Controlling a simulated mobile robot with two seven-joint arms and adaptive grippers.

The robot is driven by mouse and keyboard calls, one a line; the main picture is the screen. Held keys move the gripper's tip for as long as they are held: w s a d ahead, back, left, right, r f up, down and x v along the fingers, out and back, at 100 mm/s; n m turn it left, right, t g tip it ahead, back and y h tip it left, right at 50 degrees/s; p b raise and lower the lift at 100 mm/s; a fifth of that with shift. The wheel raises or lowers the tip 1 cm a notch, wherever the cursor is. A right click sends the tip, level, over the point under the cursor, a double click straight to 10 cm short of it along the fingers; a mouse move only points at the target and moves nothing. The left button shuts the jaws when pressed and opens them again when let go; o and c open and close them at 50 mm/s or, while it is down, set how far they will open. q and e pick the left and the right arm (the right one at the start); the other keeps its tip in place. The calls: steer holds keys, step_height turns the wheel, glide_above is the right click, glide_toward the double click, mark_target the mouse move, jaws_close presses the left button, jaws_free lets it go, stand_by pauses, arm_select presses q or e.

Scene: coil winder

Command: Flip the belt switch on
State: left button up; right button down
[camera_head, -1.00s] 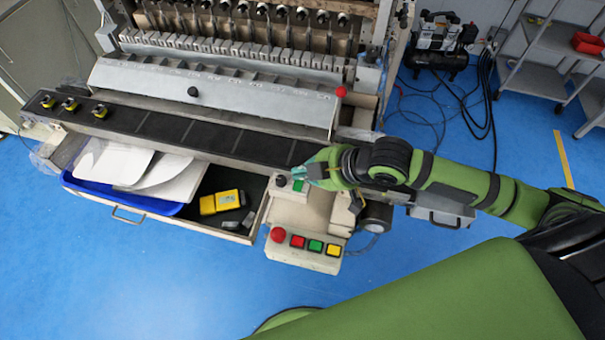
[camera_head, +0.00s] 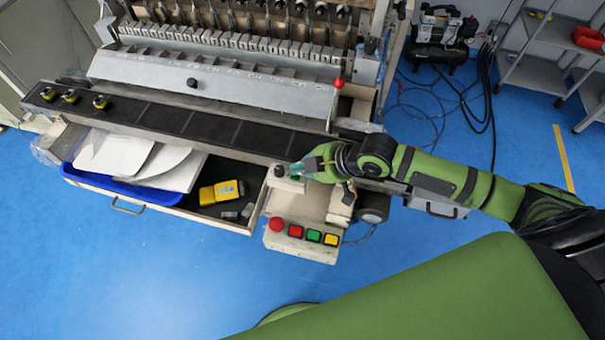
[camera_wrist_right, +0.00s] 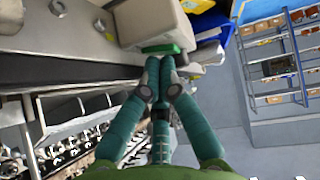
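A small cream switch box (camera_head: 284,183) stands at the right end of the machine's front, with a dark knob (camera_head: 280,171) on it. In the right wrist view, a green switch piece (camera_wrist_right: 160,49) sits on the cream box's edge, right at my fingertips. My right gripper (camera_head: 297,169) is at the box's top right; its teal fingers (camera_wrist_right: 160,64) are drawn together with nothing visible between them. I cannot tell whether the tips touch the green piece. In the head view the gripper mostly hides that piece. My left gripper is not in view.
A button panel (camera_head: 300,245) with red, green and yellow buttons lies just in front. The black belt (camera_head: 160,122) runs to the left. An open drawer (camera_head: 225,216) holds a blue tray (camera_head: 130,190) and a yellow tool (camera_head: 222,192). A red-tipped lever (camera_head: 338,83) rises behind.

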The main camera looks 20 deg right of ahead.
steer(key=shift+s+r, duration=0.25)
steer(key=shift+s, duration=0.4)
steer(key=shift+w+a+f, duration=0.1)
steer(key=shift+w+a, duration=0.05)
steer(key=shift+w, duration=0.05)
steer(key=shift+a+f+p, duration=0.1)
steer(key=shift+p, duration=0.25)
steer(key=shift+s+a+p, duration=0.2)
steer(key=shift+s+p, duration=0.1)
steer(key=shift+s, duration=0.15)
steer(key=shift+s+a, duration=0.1)
steer(key=shift+s, duration=0.05)
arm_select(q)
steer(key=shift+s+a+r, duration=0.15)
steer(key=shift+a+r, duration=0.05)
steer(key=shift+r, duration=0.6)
